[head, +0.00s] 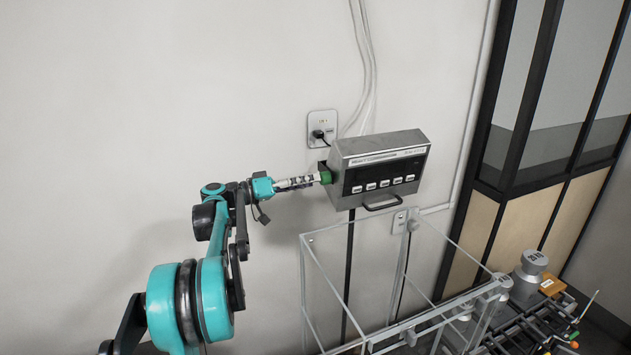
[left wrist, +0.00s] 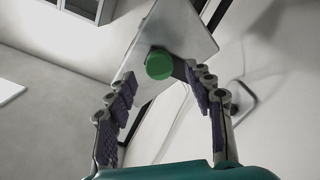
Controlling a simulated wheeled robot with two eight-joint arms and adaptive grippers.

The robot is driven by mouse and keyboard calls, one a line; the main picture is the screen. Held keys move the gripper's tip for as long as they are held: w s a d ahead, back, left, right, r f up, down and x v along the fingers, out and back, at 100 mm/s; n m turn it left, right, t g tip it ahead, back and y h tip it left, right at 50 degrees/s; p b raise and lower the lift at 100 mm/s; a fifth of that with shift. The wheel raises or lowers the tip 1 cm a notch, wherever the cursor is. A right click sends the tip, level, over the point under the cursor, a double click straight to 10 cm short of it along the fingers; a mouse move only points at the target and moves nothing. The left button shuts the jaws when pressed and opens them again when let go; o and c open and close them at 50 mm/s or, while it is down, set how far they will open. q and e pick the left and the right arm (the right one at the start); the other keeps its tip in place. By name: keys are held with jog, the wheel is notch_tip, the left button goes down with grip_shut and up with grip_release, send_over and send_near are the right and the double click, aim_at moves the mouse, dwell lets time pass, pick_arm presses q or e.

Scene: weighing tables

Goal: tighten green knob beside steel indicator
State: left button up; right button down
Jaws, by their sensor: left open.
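The steel indicator (head: 385,166) is a box on the wall with a dark front panel and a row of white buttons. The green knob (head: 326,177) sticks out of its left side. In the left wrist view the knob (left wrist: 159,65) is a round green disc on the indicator's pale metal side (left wrist: 180,35). My left gripper (head: 312,181) is level with the knob, to its left, pointing at it. Its fingers (left wrist: 160,78) are open, with the knob showing between the fingertips; whether they touch it I cannot tell. My right gripper is not in view.
A wall socket (head: 322,128) with plugs and cables is just above the indicator. A clear-walled case (head: 345,262) stands below it. Steel weights (head: 528,275) and a dark rack (head: 535,335) are at the lower right. The wall left of the indicator is bare.

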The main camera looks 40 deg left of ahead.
pick_arm(q)
jog(key=v, duration=0.9)
dwell(0.3)
